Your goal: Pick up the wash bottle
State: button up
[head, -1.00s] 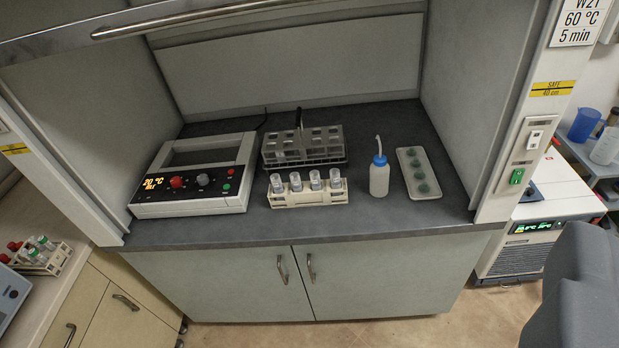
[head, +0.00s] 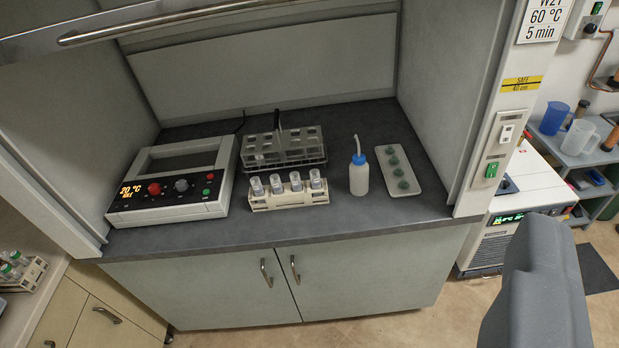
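The wash bottle (head: 359,178) stands upright on the dark worktop of the fume hood, right of the middle. It has a white body, a blue cap and a thin pale spout pointing up. Nothing covers it. A grey part of my own arm shows at the lower right. My gripper's fingers are not visible in this view.
A white tray with green caps (head: 397,170) lies close right of the bottle. A cream rack of vials (head: 289,194) and a wire rack (head: 284,150) stand to its left, then a heater box (head: 172,180). The raised sash (head: 160,24) crosses above. Worktop before the bottle is clear.

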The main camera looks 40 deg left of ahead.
aim_at(359, 168)
jog(key=k, duration=0.65)
jog(key=u, duration=0.45)
jog(key=i, duration=1.8)
jog(key=z, duration=0.45)
